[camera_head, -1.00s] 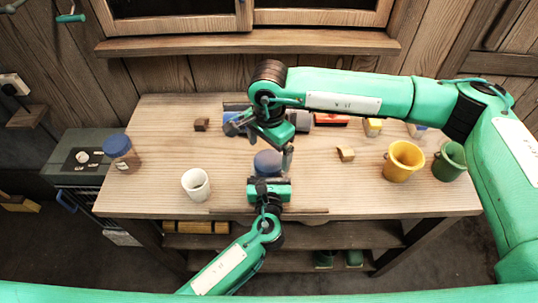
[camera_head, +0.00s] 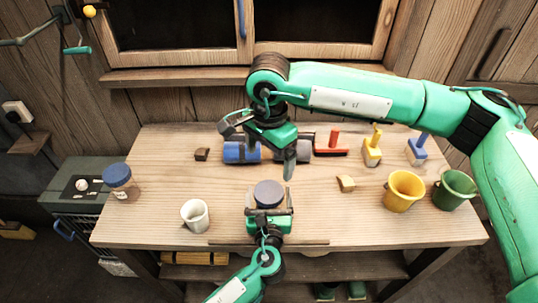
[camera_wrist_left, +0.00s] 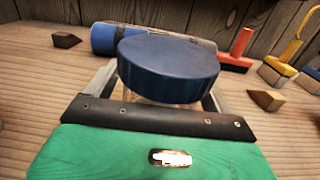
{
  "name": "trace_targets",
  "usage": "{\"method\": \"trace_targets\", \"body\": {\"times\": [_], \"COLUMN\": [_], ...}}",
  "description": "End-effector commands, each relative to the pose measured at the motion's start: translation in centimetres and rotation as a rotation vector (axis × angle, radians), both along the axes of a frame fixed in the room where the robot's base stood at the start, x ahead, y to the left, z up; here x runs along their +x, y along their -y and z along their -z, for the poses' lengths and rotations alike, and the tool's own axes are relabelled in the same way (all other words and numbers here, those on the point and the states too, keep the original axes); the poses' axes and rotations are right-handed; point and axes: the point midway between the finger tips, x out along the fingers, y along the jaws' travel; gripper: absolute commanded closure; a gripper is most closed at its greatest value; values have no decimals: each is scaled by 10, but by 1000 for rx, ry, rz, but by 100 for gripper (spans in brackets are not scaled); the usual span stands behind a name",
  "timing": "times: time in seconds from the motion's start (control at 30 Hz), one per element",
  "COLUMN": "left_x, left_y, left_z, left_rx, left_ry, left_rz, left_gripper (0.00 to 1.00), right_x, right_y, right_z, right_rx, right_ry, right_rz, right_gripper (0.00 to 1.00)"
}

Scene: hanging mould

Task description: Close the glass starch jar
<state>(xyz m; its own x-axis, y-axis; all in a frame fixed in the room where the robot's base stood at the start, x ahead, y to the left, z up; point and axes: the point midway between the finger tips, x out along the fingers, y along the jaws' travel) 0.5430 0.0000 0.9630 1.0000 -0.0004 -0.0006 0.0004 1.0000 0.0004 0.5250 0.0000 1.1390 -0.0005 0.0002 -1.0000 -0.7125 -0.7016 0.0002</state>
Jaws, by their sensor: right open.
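A glass jar with a dark blue lid (camera_head: 268,193) stands near the table's front middle; in the left wrist view the lid (camera_wrist_left: 168,68) sits over its mostly hidden glass body. Whether the lid is fully seated is unclear. My left gripper (camera_head: 269,208) is open, low at the jar's front, with its fingers on either side of the jar. Contact with the glass is not clear. My right gripper (camera_head: 260,148) is open and empty, above and behind the jar. Another glass jar with a blue lid and brown contents (camera_head: 119,181) stands at the table's left edge.
A white mug (camera_head: 195,215) stands left of the jar. Yellow (camera_head: 404,190) and green (camera_head: 454,189) buckets stand at the right. A blue roll (camera_head: 240,152), a red-handled tool (camera_head: 333,146) and small wooden blocks (camera_head: 346,183) lie behind.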

Motion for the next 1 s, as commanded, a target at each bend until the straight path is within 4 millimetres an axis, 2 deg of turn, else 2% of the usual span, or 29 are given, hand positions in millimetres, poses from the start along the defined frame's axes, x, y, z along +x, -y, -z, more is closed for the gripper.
{"method": "trace_targets", "body": {"times": [0.23, 0.37, 0.47, 0.8, 1.0], "left_x": [-1, -11, -28, -103, -130], "left_y": [0, 0, 0, 0, 0], "left_z": [0, 2, 3, 4, 2], "left_rx": [0, 0, -2, -1, -1], "left_ry": [0, -1, -2, -3, -2], "left_rz": [0, 1, 2, 1, 1], "left_gripper": [15, 15, 15, 15, 15], "right_x": [0, 0, 0, 0, 0], "right_y": [0, 0, 0, 0, 0], "right_z": [1, 4, 9, 27, 32], "right_rx": [0, 0, 0, 0, 0], "right_ry": [0, 0, 0, 0, 0], "right_rz": [0, 0, 0, 0, 0], "right_gripper": [7, 7, 7, 7, 7]}}
